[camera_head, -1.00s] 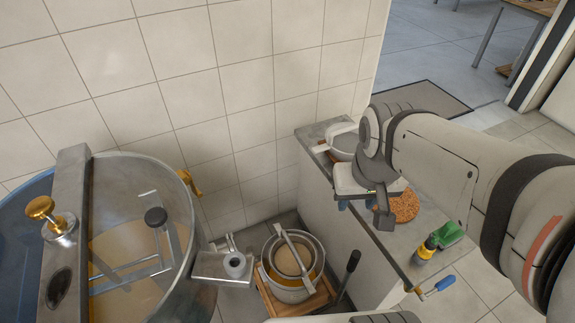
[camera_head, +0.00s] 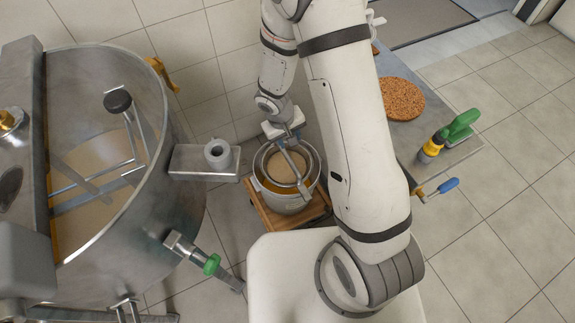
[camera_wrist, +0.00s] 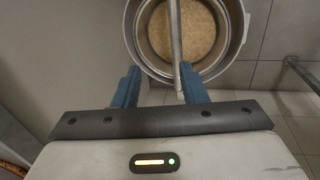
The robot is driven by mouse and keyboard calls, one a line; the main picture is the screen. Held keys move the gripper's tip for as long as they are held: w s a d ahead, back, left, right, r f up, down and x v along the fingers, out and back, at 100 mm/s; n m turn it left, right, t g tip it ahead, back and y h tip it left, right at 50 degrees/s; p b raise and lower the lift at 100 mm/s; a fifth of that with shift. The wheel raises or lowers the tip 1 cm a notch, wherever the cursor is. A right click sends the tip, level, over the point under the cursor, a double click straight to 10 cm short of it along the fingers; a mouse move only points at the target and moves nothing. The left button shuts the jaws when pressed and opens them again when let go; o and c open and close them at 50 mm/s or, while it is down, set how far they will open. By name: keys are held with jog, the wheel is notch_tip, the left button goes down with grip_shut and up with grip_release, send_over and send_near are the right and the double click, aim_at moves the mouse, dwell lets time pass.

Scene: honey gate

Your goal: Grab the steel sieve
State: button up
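The steel sieve (camera_head: 271,173) is round, with a tan mesh and a flat bar across its top. It sits in the mouth of a pail (camera_head: 283,206) on a wooden dolly. My gripper (camera_head: 284,133) is just above the far side of the sieve, pointing down. In the wrist view the sieve (camera_wrist: 200,32) is at the top centre. My gripper (camera_wrist: 160,87) shows there with its two blue fingers apart. The bar's near end reaches toward the fingers, closer to the right one. I cannot tell whether they touch it.
A large steel tank (camera_head: 180,130) stands left of the pail, with a bracket and a green-handled valve (camera_head: 211,265) sticking out toward it. A grey counter (camera_head: 405,140) with a brown round mat (camera_head: 402,98) is on the right. Tiled floor is free further right.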

aim_at(288, 157)
jog(key=b+x, duration=0.1)
jog(key=x, duration=0.2)
jog(key=a+b+x, duration=0.1)
jog(key=x, duration=0.3)
jog(key=s+a+b+x, duration=0.1)
jog(key=x, duration=0.3)
jog(key=shift+a+f, duration=0.15)
jog(key=shift+f, duration=0.15)
jog(key=shift+f+b, duration=0.25)
jog(key=shift+b, duration=0.4)
jog(key=shift+n, duration=0.3)
jog(key=shift+c, duration=0.6)
grip_shut()
